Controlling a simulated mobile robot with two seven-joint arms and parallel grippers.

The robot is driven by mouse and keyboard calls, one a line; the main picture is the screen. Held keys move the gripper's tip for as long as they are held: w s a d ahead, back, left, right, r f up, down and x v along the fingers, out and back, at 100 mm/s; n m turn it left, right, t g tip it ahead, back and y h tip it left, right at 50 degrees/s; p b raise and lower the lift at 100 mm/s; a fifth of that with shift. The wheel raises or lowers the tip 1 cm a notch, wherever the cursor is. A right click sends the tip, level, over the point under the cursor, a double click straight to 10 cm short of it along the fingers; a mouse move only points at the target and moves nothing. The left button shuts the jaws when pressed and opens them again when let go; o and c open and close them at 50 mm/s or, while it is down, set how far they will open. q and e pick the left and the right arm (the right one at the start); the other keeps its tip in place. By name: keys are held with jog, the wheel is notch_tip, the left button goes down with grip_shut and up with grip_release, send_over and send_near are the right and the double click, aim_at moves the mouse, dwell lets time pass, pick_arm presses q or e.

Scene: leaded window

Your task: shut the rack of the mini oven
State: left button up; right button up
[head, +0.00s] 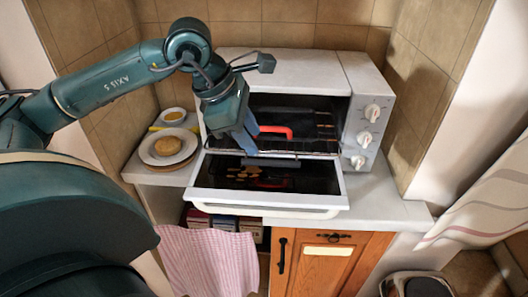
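The white mini oven (290,69) stands on the counter with its door (215,177) folded down. The dark wire rack (312,146) shows in the oven's opening, and its front edge reaches to about the inner side of the door. A red item (277,131) lies on or at the rack. My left gripper (246,142) points down at the left part of the opening, over the front of the rack. I cannot tell whether it touches the rack, and the gap between its fingers is not clear. It hides the rack's left part. My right gripper is not in view.
Plates (168,146) with a round yellowish food item and a small bowl (173,115) stand left of the oven. Knobs (371,113) line its right side. A pink checked cloth (210,258) hangs below the counter, beside a wooden cabinet door (325,266). The counter's right end (385,205) is clear.

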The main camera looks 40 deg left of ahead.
aim_at(268, 161)
pick_arm(q)
jog(key=x, duration=0.7)
jog(key=shift+p, duration=0.35)
jog(key=shift+c, duration=0.5)
jog(key=shift+a, duration=0.1)
grip_shut()
